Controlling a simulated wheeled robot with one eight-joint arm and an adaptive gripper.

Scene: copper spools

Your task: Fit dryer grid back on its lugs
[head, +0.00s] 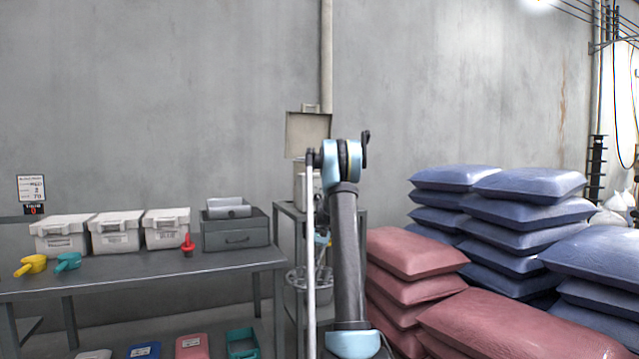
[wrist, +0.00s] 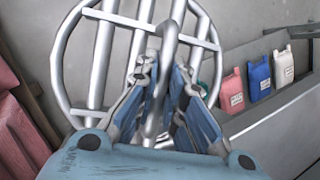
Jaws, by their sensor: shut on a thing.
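The dryer grid (wrist: 92,50) is a round, pale metal grid with parallel bars and a raised loop handle. It fills the upper middle of the wrist view. My gripper (wrist: 168,78) is shut on the grid's handle, with a finger on either side of it.
A grey metal rack (head: 288,209) stands against the wall. Left of it, a table (head: 150,268) holds white bins, scoops and a grey drawer box (head: 235,232). Red sacks (head: 415,252) and blue sacks (head: 530,211) crowd the right. Coloured containers (head: 243,342) sit low at the front.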

